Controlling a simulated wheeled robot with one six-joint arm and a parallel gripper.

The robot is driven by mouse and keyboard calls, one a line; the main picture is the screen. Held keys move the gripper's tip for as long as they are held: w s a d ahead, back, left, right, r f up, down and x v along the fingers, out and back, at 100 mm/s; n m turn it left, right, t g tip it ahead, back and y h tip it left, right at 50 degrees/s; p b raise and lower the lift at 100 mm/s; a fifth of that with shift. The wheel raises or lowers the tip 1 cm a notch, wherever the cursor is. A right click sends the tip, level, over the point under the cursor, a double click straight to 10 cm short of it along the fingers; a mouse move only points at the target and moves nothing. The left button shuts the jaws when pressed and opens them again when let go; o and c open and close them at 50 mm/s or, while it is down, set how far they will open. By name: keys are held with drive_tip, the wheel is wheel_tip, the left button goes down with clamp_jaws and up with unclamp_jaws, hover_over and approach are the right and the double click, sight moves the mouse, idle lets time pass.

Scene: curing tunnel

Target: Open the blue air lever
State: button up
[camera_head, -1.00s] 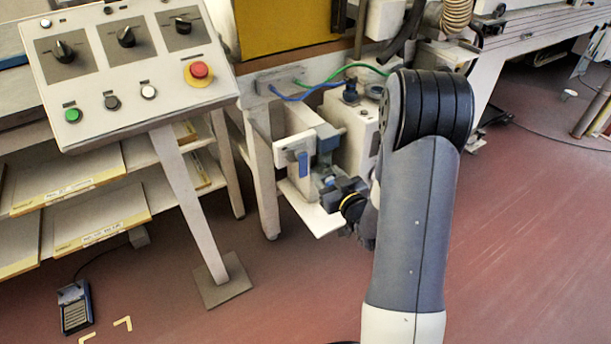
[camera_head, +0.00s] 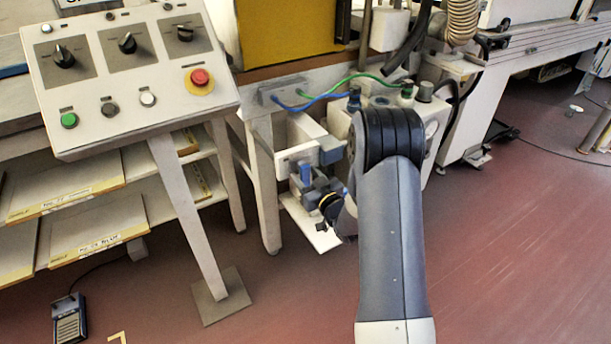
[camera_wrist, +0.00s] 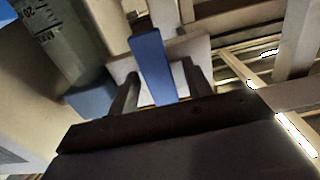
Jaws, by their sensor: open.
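The blue air lever (camera_head: 305,172) stands upright in front of a white plate (camera_head: 286,160) under the machine's edge. In the wrist view the lever (camera_wrist: 152,65) is a long blue bar lying between my two dark fingers. My gripper (camera_wrist: 158,88) is open, one finger on each side of the lever, with a gap visible on both sides. In the head view my gripper (camera_head: 308,192) is right at the lever and hides its lower end. Whether any finger touches the lever cannot be told.
A grey bowl with a printed scale (camera_wrist: 62,40) is close on the left in the wrist view. A blue hose (camera_head: 310,103) and a green hose (camera_head: 352,79) run above. The control panel (camera_head: 130,115) stands left. Red floor is free in front.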

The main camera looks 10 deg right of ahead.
drive_tip(key=shift+w+a, duration=0.1)
drive_tip(key=shift+w, duration=0.25)
drive_tip(key=shift+c, duration=0.5)
clamp_jaws()
